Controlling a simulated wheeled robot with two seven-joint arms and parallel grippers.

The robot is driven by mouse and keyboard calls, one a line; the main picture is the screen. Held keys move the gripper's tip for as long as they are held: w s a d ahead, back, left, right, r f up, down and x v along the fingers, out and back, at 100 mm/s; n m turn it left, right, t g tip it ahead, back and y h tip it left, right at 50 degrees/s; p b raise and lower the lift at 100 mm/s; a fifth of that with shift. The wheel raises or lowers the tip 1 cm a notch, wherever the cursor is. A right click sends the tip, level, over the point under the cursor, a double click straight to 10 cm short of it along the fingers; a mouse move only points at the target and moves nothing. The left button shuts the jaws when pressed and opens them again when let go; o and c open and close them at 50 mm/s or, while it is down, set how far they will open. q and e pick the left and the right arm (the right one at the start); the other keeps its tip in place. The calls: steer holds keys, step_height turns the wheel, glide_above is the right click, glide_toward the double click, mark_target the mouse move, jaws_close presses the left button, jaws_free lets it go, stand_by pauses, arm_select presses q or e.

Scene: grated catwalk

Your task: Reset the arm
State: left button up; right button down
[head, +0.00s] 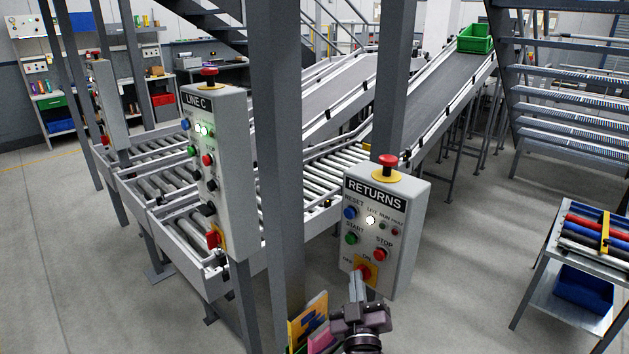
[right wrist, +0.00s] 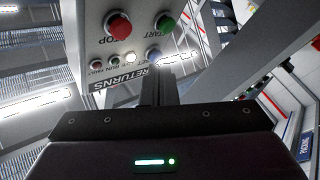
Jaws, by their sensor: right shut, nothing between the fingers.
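The grey RETURNS control box (head: 408,236) stands in the middle right of the head view. It has a blue RESET button (head: 350,213), a green START button (head: 351,238), a red STOP button (head: 380,255) and a red switch on a yellow plate (head: 364,272). A white lamp (head: 370,220) is lit. My right gripper (head: 357,280) is shut and empty; in the head view its tips overlap the switch plate. In the right wrist view, the box is upside down and the fingers (right wrist: 159,86) point toward the blue button (right wrist: 153,54). Contact cannot be told. My left gripper is out of view.
A red mushroom button (head: 387,160) tops the box. Roller conveyors (head: 170,190) lie behind. A table with coloured items (head: 580,262) stands right; floor between is clear.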

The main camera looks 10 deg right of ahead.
steer(key=s+d+f+m+g+y, duration=0.15)
steer(key=s+f+g, duration=0.35)
steer(key=s+g, duration=0.6)
steer(key=s+d+f+g+y, duration=0.15)
steer(key=s+f+g, duration=0.4)
steer(key=s, duration=0.95)
step_height(320, 180, down, 34)
steer(key=s+g+b, duration=0.2)
steer(key=b, duration=0.3)
steer(key=s+d+f+b, duration=0.1)
steer(key=s+f, duration=0.9)
steer(key=f, duration=0.1)
steer(key=s+d+f+g+b, duration=0.1)
steer(key=s+d+f+b, duration=0.1)
steer(key=s+f, duration=0.7)
step_height(320, 180, down, 2)
steer(key=shift+s+d+f+b, duration=0.2)
steer(key=shift+s+d+b, duration=0.1)
steer(key=shift+s, duration=0.1)
steer(key=shift+g, duration=0.25)
